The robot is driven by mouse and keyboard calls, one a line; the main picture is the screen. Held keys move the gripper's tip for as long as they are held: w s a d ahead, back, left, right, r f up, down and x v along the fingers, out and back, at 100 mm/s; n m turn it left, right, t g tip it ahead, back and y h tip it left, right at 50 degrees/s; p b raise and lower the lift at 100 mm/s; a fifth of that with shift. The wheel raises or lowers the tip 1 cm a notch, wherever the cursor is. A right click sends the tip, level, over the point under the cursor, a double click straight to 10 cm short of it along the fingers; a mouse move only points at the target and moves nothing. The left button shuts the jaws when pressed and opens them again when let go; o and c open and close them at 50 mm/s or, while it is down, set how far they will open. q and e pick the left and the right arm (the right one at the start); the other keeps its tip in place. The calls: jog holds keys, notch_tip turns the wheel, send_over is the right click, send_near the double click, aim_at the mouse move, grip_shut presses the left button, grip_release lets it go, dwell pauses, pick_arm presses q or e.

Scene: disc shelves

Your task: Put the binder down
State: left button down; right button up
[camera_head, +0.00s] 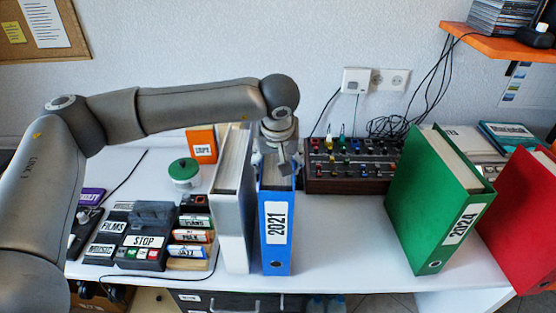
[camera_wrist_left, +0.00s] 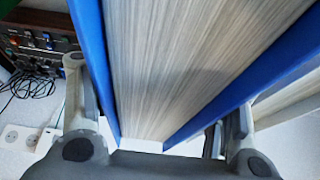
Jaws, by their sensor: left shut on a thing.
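A blue binder (camera_head: 277,230) labelled 2021 stands upright near the front edge of the white table, just right of a white-grey binder (camera_head: 232,200). My left gripper (camera_head: 279,160) is shut on the blue binder from above, at its top rear part. In the left wrist view the fingers (camera_wrist_left: 160,125) sit on both sides of the blue binder (camera_wrist_left: 185,60), with its pages between the covers. The binder's lower end looks close to the table; I cannot tell whether it touches. My right gripper is not in view.
A green binder (camera_head: 430,205) labelled 2024 and a red binder (camera_head: 525,220) stand at the right. A control box with knobs (camera_head: 350,170) is behind. The table (camera_head: 340,235) is clear between the blue and green binders.

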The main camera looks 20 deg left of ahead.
pick_arm(q)
jog(key=shift+w+f, duration=0.1)
jog(key=shift+f, duration=0.15)
jog(key=shift+c, duration=1.1)
grip_release()
jog(key=shift+f, duration=0.1)
jog(key=b+v, duration=0.2)
jog(key=v, duration=1)
jog(key=shift+d, duration=0.1)
